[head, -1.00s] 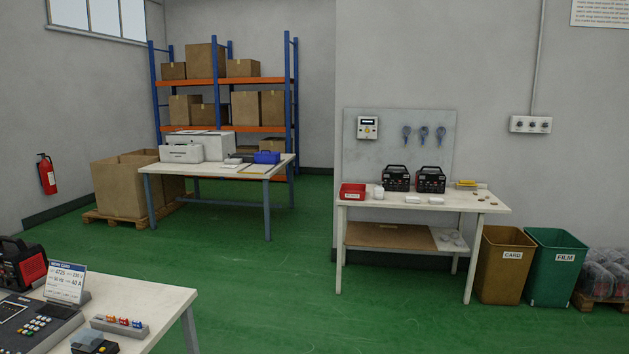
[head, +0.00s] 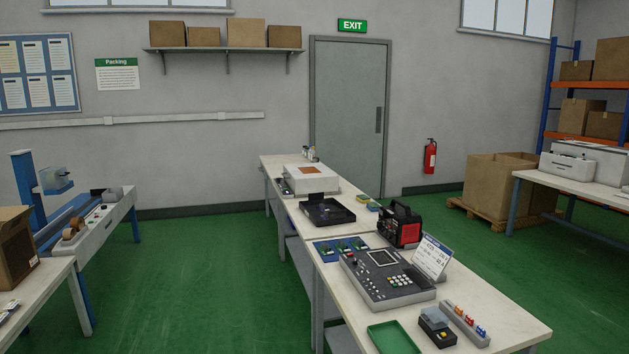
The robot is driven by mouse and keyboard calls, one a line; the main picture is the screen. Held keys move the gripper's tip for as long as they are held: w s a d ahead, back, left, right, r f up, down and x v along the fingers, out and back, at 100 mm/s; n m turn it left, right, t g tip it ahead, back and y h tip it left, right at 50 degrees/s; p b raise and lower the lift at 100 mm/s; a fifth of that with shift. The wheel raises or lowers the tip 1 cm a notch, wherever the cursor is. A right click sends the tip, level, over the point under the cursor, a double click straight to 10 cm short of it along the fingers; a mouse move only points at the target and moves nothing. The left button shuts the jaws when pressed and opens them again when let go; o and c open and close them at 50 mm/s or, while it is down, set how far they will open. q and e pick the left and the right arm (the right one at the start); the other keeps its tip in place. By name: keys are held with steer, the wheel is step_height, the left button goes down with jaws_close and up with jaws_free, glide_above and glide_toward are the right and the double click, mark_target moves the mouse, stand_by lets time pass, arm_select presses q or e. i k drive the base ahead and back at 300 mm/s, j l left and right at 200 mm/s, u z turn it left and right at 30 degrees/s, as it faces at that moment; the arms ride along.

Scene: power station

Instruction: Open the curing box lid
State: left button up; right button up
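A white box with an orange window in its top (head: 311,177) stands towards the far end of the long white table. It looks like the curing box, and its lid appears shut. A black open tray-like unit (head: 327,211) sits in front of it on the same table. Neither of my grippers is in view.
A control panel with buttons (head: 387,278), a red and black power unit (head: 399,225), a card stand (head: 432,257) and a green tray (head: 393,338) crowd the near table. Green floor (head: 205,280) is open to the left. A packing bench (head: 100,219) stands further left.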

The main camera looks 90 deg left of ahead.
mark_target(311, 178)
steer(key=u, duration=3)
steer(key=i+j+u, duration=0.1)
steer(key=i+u, duration=0.3)
steer(key=i, duration=0.8)
steer(key=i+j, duration=0.1)
steer(key=i, duration=1.85)
